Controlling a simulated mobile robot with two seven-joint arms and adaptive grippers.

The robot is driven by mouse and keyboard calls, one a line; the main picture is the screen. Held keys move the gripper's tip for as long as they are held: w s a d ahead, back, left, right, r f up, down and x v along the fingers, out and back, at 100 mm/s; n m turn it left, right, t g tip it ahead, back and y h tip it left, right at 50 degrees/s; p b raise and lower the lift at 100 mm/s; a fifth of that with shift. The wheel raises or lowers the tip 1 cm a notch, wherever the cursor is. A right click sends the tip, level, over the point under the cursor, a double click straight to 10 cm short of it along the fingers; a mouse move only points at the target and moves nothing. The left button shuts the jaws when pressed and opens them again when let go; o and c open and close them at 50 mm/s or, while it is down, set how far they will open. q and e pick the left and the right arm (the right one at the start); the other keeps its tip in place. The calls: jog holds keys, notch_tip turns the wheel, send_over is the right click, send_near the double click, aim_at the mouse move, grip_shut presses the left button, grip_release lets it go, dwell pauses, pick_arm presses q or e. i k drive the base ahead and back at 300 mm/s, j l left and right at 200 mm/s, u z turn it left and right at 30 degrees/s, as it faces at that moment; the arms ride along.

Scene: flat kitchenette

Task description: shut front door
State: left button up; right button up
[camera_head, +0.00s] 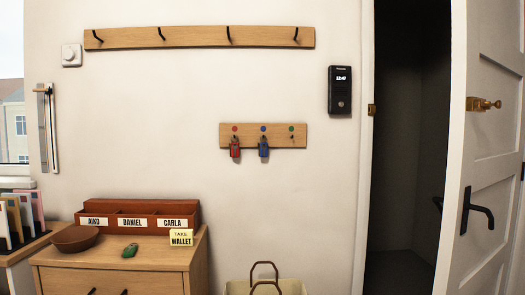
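The white panelled front door (492,140) stands open at the right edge of the view. A black lever handle (477,208) and a brass latch fitting (484,104) are on its face. The dark doorway (408,130) shows between the door and the white frame (364,200). A small brass piece (372,110) is on the frame. The right part of the door is cut off by the picture edge. Neither of my grippers is in view.
A wooden cabinet (120,262) holds a red-brown sorter (160,208), a bowl (75,239) and a green item (130,250). A basket with brown handles (240,288) stands below the key rack (290,142). An intercom (341,90) hangs beside the doorway.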

aim_at(486, 166)
jog(key=z, duration=1.5)
